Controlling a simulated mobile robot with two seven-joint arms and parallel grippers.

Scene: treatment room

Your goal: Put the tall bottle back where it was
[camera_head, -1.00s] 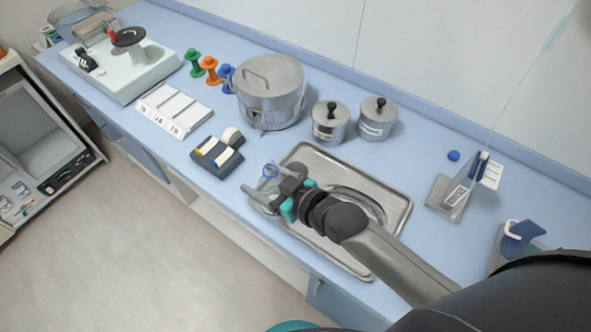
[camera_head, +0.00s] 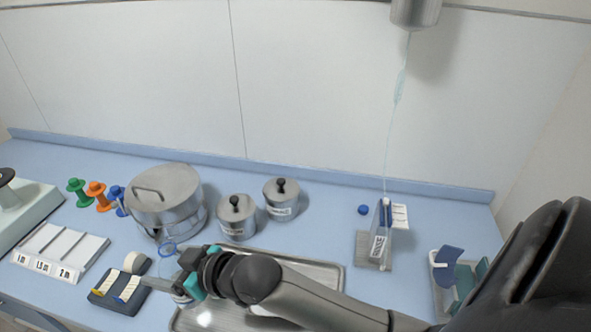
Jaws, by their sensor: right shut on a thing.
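My right gripper (camera_head: 165,281) is over the left part of the metal tray (camera_head: 325,272), its arm reaching in from the lower right. It is shut on a clear, see-through thing with a blue ring at its top (camera_head: 167,249), which seems to be the tall bottle. The gripper and wrist hide much of its body, and I cannot tell whether its base touches the tray. My left gripper is not in view.
A large steel pot (camera_head: 165,200) and two lidded steel jars (camera_head: 237,216) (camera_head: 282,199) stand behind the tray. A dark tape holder (camera_head: 118,291) is close on the left. A stand with a card (camera_head: 375,250) and a blue cap (camera_head: 363,210) are right.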

